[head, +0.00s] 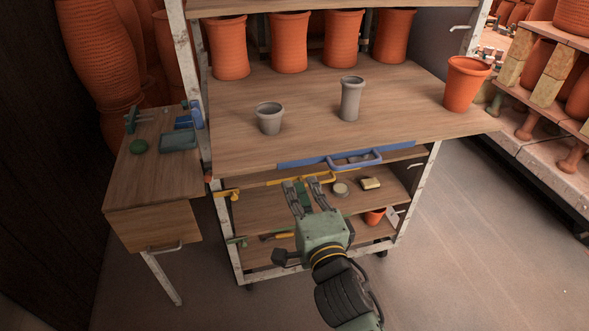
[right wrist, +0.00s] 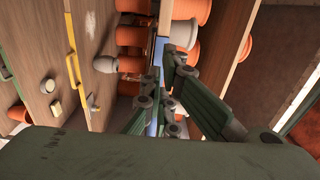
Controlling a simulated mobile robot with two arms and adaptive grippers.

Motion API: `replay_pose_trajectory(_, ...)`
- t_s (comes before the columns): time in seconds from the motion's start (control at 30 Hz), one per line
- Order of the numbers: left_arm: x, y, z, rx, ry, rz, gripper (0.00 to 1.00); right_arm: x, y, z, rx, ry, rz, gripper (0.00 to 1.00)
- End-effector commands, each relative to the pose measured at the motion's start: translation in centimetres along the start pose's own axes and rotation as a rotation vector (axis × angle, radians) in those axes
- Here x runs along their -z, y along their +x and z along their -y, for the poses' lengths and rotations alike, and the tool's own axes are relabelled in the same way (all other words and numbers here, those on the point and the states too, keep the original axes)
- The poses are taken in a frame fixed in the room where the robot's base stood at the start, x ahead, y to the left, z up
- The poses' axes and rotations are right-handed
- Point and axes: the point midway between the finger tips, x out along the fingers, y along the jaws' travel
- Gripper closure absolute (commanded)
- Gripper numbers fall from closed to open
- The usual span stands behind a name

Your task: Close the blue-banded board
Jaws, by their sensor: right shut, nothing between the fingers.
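The blue-banded board (head: 420,90) is the wide wooden shelf, and it juts out in front of the rack's posts. Its front edge carries a blue band (head: 300,161) and a blue loop handle (head: 372,161). A grey bowl-like pot (head: 270,118), a tall grey vase (head: 350,98) and an orange pot (head: 464,84) stand upright on it. My right gripper (head: 303,182) is shut and empty, just below the band and left of the handle. In the right wrist view its fingers (right wrist: 162,88) partly hide the blue strip; contact cannot be told. My left gripper is not in view.
Below, a lower shelf has a yellow band and handle (head: 232,194), close to my right gripper. It holds a round grey item and a sponge-like block (head: 370,183). A side table (head: 150,190) stands left. Floor (head: 470,240) at right is clear; another rack stands beyond.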

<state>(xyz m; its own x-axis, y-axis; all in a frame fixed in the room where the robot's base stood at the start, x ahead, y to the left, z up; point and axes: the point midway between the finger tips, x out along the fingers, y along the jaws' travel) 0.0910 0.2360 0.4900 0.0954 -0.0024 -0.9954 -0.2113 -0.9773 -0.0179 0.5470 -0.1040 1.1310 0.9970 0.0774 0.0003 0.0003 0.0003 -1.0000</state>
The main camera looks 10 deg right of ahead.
Motion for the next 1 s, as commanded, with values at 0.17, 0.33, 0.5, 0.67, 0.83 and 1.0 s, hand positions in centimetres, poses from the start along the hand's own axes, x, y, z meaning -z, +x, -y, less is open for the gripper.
replay_pose_trajectory(0.17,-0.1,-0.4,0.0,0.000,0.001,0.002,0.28,0.0,3.2,0.1,0.002,-0.004,0.001,1.00)
replay_pose_trajectory(0.33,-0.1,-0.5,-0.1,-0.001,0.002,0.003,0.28,0.0,5.0,0.0,0.000,-0.002,0.001,1.00)
replay_pose_trajectory(0.5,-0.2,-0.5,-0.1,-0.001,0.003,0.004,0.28,0.0,5.7,-0.1,-0.001,0.000,0.001,1.00)
replay_pose_trajectory(0.67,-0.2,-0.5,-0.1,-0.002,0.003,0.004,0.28,0.0,5.7,-0.1,-0.001,0.000,0.001,1.00)
replay_pose_trajectory(0.83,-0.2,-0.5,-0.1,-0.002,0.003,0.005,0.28,0.0,5.7,-0.1,-0.001,0.000,0.001,1.00)
replay_pose_trajectory(1.0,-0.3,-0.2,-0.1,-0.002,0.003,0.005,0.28,0.0,6.4,-0.1,0.000,0.000,0.000,1.00)
